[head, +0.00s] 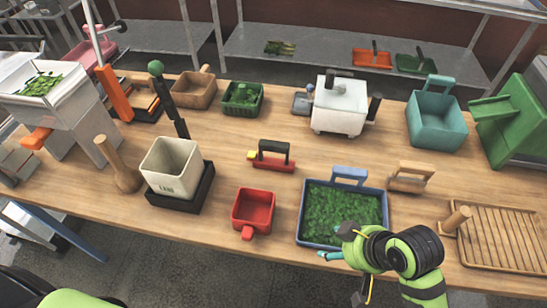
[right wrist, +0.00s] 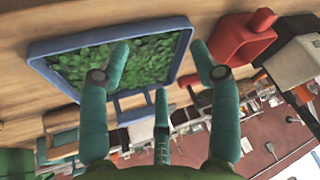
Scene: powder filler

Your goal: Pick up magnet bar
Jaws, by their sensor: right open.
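The red bar with a black handle and a yellow end, which looks like the magnet bar (head: 272,164), lies on the wooden table near the middle of the head view. I cannot make it out surely in the right wrist view. My right gripper (head: 338,244) is over the front edge of the blue-rimmed tray, to the right of and nearer than the bar, and well apart from it. In the right wrist view its teal fingers (right wrist: 162,62) are spread with nothing between them. My left gripper is not in view.
The blue-rimmed tray (head: 300,240) of green leaves lies close to my right gripper and also shows in the right wrist view (right wrist: 40,50). A red scoop (head: 252,208), a cream container (head: 170,168) and a wooden-handled block (head: 408,182) stand nearby. Bare table surrounds the bar.

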